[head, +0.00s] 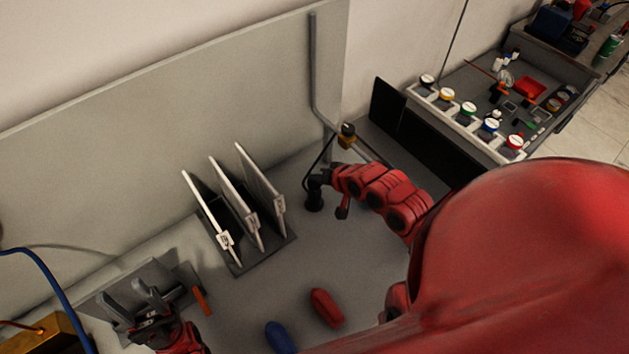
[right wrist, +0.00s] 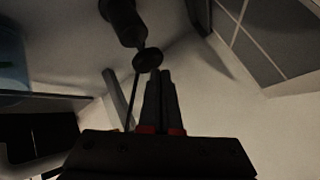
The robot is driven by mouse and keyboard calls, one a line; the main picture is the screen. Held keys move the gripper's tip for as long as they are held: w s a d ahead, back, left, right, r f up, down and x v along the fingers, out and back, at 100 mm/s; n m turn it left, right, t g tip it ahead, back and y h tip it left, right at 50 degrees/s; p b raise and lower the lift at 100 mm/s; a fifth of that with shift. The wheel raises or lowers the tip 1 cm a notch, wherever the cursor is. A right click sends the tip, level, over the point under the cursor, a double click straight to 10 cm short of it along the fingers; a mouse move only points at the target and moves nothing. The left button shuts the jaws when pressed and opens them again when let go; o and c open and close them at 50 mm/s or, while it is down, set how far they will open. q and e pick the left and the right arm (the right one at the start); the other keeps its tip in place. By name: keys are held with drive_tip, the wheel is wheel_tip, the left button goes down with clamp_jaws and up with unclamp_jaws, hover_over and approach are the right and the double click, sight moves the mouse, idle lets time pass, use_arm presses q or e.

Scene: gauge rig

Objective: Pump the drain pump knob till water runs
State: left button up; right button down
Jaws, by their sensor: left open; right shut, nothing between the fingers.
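The drain pump looks like a short black cylinder (head: 314,201) standing on the grey bench. In the right wrist view it is a dark cylinder (right wrist: 122,20) with a round dark knob (right wrist: 147,60) on a short stem. My right gripper (right wrist: 160,72) is shut and empty, its fingertips right beside the knob. I cannot tell whether they touch it. In the head view this gripper (head: 318,179) is dark and small, just over the cylinder, and hides the knob. My left gripper (head: 124,291) is open and empty at the lower left. I see no running water.
A rack with upright white panels (head: 235,262) stands left of the pump. Red (head: 325,308) and blue (head: 281,337) objects lie in front. A parts tray (head: 470,144) stands right.

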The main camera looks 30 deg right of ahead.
sight(317, 185)
drive_tip(key=shift+f+b, duration=0.65)
drive_tip(key=shift+f, duration=0.65)
idle(1.1)
drive_tip(key=shift+r, duration=0.1)
drive_tip(key=shift+r+p, duration=1.6)
drive_tip(key=shift+p, duration=0.05)
drive_tip(key=shift+r+p, duration=0.45)
drive_tip(key=shift+r, duration=0.05)
wheel_tip(317, 185, up, 4)
drive_tip(key=p, duration=0.3)
drive_tip(key=shift+r, duration=0.1)
idle(2.3)
